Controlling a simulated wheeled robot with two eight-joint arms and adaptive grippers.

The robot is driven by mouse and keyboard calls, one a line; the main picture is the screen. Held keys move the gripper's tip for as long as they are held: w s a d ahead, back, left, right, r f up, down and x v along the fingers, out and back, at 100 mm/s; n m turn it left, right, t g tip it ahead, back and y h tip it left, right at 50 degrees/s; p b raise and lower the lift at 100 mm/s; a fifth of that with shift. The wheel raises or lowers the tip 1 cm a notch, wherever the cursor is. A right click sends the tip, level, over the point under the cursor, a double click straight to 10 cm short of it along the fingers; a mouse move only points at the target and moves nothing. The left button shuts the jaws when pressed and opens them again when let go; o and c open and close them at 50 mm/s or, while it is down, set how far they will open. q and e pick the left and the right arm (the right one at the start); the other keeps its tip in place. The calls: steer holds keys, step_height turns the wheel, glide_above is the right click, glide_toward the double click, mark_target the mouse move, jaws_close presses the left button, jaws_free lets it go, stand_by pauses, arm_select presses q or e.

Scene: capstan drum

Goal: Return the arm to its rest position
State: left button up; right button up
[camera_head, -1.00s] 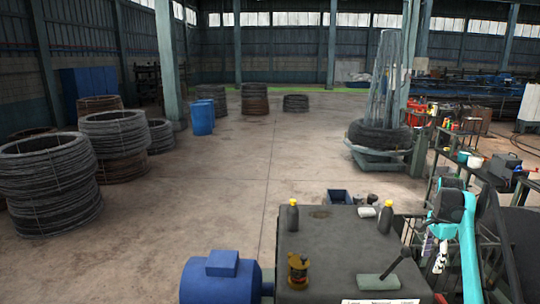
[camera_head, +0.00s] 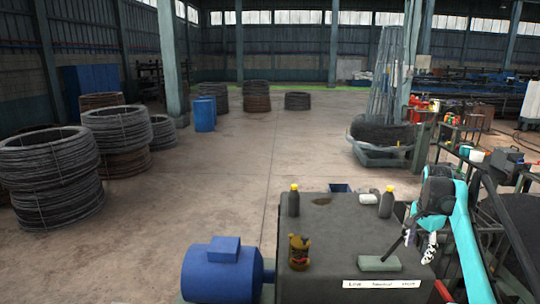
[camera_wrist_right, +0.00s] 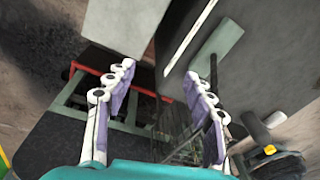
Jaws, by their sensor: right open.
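My right arm (camera_head: 461,235) is teal with a black wrist and comes in at the lower right in the head view. My right gripper (camera_head: 419,243) hangs fingers down by the right side of the dark machine cabinet (camera_head: 335,225). In the right wrist view the white and purple fingers of the right gripper (camera_wrist_right: 158,72) stand apart with nothing between them. My left gripper is not in view.
A blue motor (camera_head: 222,268) stands left. Cluttered benches are at right. Wire coils (camera_head: 50,180) stand far left; the middle floor is clear.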

steer(key=s+a+f+n+t+b, duration=0.1)
steer(key=s+a+f+n+b, duration=0.3)
steer(key=s+a+f+b, duration=0.4)
steer(key=s+a+f+n+t+b, duration=0.2)
steer(key=s+a+f+n+b, duration=0.3)
steer(key=a, duration=0.4)
arm_select(q)
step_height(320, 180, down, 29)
steer(key=b, duration=1.4)
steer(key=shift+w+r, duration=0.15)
arm_select(e)
steer(key=s+a+f+n+t, duration=0.1)
steer(key=s+a+f+n, duration=0.1)
steer(key=s+f, duration=0.3)
steer(key=s+a+f+n+t, duration=0.1)
steer(key=s+a+f, duration=0.4)
steer(key=f, duration=0.7)
steer(key=s+a+f+n+t, duration=0.1)
steer(key=s+a+f+n, duration=0.2)
steer(key=s+f, duration=0.4)
step_height(320, 180, down, 2)
steer(key=shift+a+f+y, duration=0.1)
steer(key=shift+a+y, duration=0.1)
steer(key=shift+y, duration=0.2)
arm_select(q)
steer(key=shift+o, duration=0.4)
